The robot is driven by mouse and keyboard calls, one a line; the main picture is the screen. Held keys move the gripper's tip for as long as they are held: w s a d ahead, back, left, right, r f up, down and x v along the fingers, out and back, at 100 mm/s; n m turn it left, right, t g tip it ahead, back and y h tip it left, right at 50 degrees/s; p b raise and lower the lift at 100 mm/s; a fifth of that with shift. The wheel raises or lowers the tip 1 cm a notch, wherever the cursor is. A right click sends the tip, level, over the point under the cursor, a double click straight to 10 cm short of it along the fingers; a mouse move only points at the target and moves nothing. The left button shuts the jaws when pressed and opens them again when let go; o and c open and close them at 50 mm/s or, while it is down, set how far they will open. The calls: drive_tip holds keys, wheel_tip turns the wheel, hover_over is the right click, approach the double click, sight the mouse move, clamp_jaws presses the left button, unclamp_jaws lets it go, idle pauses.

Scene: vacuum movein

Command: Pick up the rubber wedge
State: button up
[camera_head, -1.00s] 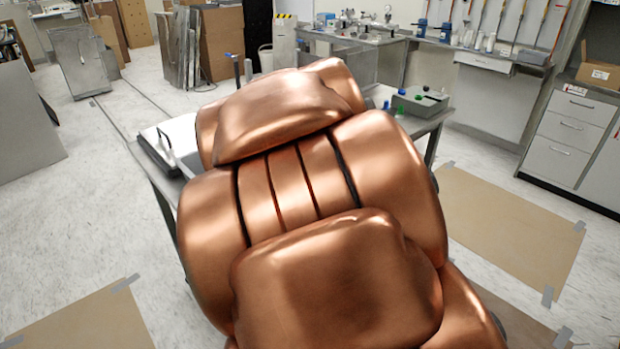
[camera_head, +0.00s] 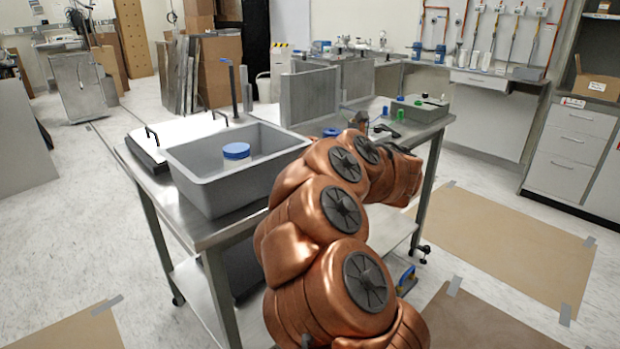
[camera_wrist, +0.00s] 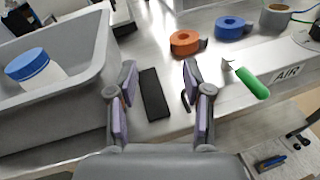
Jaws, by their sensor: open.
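The rubber wedge appears to be the flat black strip (camera_wrist: 154,95) on the metal table top in the wrist view. It lies near the table's front edge, to the right of the grey bin. My gripper (camera_wrist: 158,80) is open, with one purple-padded finger to each side of the strip in the picture. Nothing is held between the fingers. I cannot tell how high the fingers are above the table. In the head view my copper arm reaches over the table's right part and hides the strip.
The grey bin (camera_wrist: 97,60) with a blue-lidded jar (camera_wrist: 35,68) stands close by the left finger. A metal panel (camera_head: 310,92) stands behind.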

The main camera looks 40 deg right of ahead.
drive_tip(key=f+n+y, duration=0.1)
drive_tip(key=f, duration=0.1)
drive_tip(key=a+f+n+y+b, duration=0.1)
drive_tip(key=f, duration=0.2)
drive_tip(key=f+n+y, duration=0.1)
drive_tip(key=f+n, duration=0.1)
drive_tip(key=shift+w+a+f+y, duration=0.2)
drive_tip(key=shift+w+a+y, duration=0.1)
drive_tip(key=shift+a+y, duration=0.1)
drive_tip(key=shift+w+d, duration=0.15)
drive_tip(key=shift+w, duration=1.2)
drive_tip(key=shift+w+d, duration=0.15)
drive_tip(key=shift+w, duration=1.2)
drive_tip(key=c, duration=0.9)
